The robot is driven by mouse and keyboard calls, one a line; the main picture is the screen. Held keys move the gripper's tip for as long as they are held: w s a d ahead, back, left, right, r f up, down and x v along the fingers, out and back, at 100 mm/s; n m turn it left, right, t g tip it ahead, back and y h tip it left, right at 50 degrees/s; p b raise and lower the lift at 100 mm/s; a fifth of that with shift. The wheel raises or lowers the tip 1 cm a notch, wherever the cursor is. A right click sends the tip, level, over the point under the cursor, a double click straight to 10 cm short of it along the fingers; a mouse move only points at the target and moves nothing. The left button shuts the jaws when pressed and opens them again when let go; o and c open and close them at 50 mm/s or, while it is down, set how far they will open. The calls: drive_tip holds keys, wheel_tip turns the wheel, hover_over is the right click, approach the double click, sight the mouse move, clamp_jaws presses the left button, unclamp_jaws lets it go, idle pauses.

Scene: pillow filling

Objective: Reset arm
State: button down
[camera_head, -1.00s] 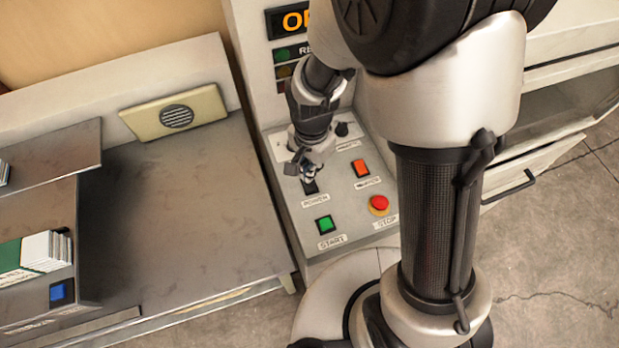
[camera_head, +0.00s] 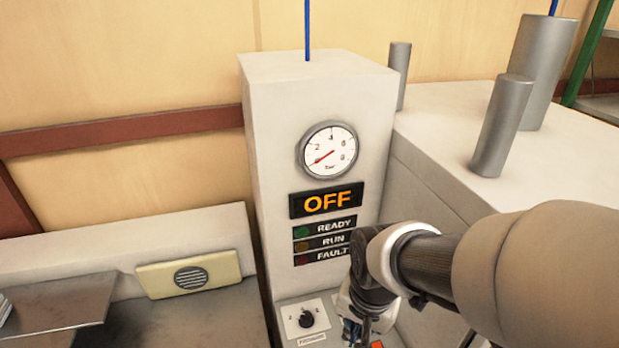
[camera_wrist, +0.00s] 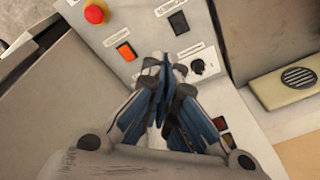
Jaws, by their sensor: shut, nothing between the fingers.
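My gripper (camera_wrist: 164,72) is shut and empty in the wrist view. Its fingertips are over the control panel (camera_wrist: 145,30), beside the black pressure knob (camera_wrist: 197,67) and close to the black power switch (camera_wrist: 178,22). The orange switch (camera_wrist: 126,51) and the red stop button (camera_wrist: 95,13) are also on this panel. In the head view my gripper (camera_head: 355,330) is at the lower edge, partly cut off, right of the pressure knob (camera_head: 306,319). My arm comes in from the right. I cannot tell whether the fingertips touch the panel.
The control column (camera_head: 275,130) has a gauge (camera_head: 329,150) and a display (camera_head: 326,201) reading OFF. Its lamps (camera_head: 302,245) look dim. Grey cylinders (camera_head: 502,125) stand on a white cabinet (camera_head: 440,110) at right. A beige speaker (camera_head: 188,276) is at left.

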drive_tip(key=s+d+r+n+t, duration=0.2)
drive_tip(key=s+d+r+n, duration=0.3)
drive_tip(key=s+r, duration=0.5)
drive_tip(key=shift+s+d+t, duration=0.3)
drive_tip(key=shift+s+d, duration=0.05)
drive_tip(key=shift+s, duration=0.15)
